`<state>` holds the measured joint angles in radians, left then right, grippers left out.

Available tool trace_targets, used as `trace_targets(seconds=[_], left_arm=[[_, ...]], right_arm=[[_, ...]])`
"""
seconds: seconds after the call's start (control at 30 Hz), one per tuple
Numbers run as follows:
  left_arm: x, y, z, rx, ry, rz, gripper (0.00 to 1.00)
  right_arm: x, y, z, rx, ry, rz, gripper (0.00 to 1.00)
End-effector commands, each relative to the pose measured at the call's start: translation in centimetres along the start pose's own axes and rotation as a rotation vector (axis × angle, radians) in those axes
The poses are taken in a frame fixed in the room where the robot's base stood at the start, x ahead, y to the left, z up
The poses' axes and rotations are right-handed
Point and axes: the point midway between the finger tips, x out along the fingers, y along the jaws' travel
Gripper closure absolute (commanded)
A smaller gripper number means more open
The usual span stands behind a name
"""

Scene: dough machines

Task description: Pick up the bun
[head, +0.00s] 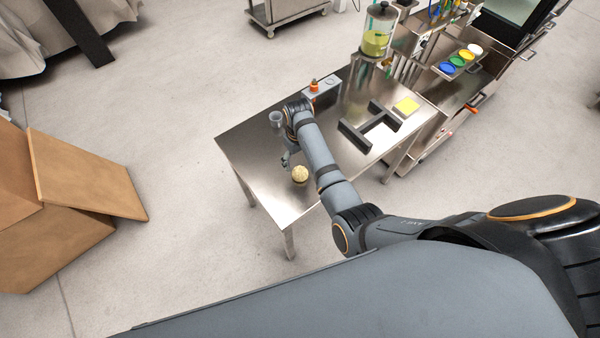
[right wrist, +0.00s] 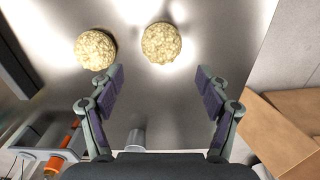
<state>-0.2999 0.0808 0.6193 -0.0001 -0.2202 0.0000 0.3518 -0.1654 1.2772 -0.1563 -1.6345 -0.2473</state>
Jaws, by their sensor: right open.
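A pale, crumbly round bun (head: 300,174) sits on the metal table (head: 262,150) near its front edge. In the right wrist view this bun (right wrist: 161,43) lies ahead of the fingertips, between their lines. A second similar bun (right wrist: 95,50) lies to its left there; in the head view my right arm seems to hide it. My right gripper (head: 287,160) is open and empty, just beyond the bun. Its two spread fingers also show in the right wrist view (right wrist: 160,80), apart from both buns. My left gripper is not in view.
A grey metal cup (head: 276,118) stands near the wrist. A box with an orange knob (head: 314,86) stands at the table's back edge. Cardboard boxes (head: 85,175) stand left on the floor.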

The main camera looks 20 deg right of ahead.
Motion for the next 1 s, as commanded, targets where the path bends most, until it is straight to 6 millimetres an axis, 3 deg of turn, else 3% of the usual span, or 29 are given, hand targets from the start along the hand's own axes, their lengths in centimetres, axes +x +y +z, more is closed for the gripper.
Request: trace_targets(seconds=[0.27,0.5,0.77,1.0], left_arm=[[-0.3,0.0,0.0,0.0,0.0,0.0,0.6],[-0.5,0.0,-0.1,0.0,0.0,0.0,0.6],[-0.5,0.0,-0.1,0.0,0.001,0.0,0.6],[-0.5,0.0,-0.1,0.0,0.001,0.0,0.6]], right_arm=[[1.5,0.0,0.3,0.0,-0.001,0.0,0.23],[5.5,-0.2,1.1,0.0,0.0,-0.001,0.23],[6.0,-0.2,1.0,0.001,0.003,0.0,0.23],[6.0,-0.2,1.0,0.001,0.002,-0.001,0.52]])
